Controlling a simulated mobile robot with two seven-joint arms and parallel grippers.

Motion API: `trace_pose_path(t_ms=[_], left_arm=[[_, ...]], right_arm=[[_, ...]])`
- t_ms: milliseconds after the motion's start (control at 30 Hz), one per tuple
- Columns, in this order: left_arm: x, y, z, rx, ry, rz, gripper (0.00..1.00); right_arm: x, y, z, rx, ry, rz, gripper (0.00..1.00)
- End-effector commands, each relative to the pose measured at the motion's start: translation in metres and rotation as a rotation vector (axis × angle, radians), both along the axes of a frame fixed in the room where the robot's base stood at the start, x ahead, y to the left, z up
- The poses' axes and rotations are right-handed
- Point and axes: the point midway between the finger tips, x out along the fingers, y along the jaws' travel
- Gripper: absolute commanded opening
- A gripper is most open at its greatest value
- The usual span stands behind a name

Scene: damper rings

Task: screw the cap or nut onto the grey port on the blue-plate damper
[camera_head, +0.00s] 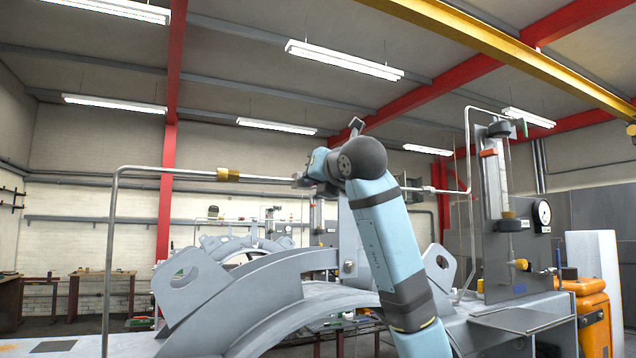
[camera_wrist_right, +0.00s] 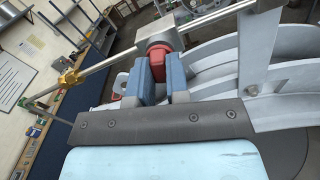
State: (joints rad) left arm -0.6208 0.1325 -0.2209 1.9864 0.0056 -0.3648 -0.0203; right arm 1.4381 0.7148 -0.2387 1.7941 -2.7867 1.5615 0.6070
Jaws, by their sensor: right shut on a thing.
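My right gripper (camera_wrist_right: 158,82) has its blue finger pads on either side of a red piece (camera_wrist_right: 158,66) and is shut on it. The red piece meets a grey block (camera_wrist_right: 161,38) on a thin metal pipe; I cannot tell if it is threaded on. In the head view my right gripper (camera_head: 304,180) is at the pipe, partly hidden by its own wrist. I cannot make out a blue-plate damper or tell whether the grey block is its port. My left gripper is not in view.
The pipe carries a brass fitting (camera_head: 228,174) left of my right gripper. Grey curved ring segments (camera_head: 240,290) with upright lugs stand below.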

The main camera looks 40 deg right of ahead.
Motion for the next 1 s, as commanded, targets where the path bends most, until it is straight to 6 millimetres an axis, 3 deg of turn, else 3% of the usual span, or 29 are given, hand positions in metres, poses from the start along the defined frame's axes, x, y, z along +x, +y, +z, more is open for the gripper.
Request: trace_pose_path(t_ms=[500,733,767,867,900,1000], left_arm=[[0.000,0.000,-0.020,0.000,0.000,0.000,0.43],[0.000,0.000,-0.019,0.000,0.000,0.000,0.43],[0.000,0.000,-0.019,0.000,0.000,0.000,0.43],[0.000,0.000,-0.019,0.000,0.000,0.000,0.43],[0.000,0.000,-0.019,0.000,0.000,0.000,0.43],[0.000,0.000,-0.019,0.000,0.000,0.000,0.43]], right_arm=[[0.002,0.002,-0.004,0.510,-0.155,0.003,0.00],[0.002,0.002,-0.003,0.544,-0.165,0.002,0.00],[0.002,0.002,-0.003,0.543,-0.165,0.002,0.18],[0.002,0.002,-0.003,0.542,-0.166,0.002,0.41],[0.002,0.002,-0.002,0.542,-0.167,0.002,0.45],[0.001,0.001,-0.002,0.542,-0.168,0.002,0.45]])
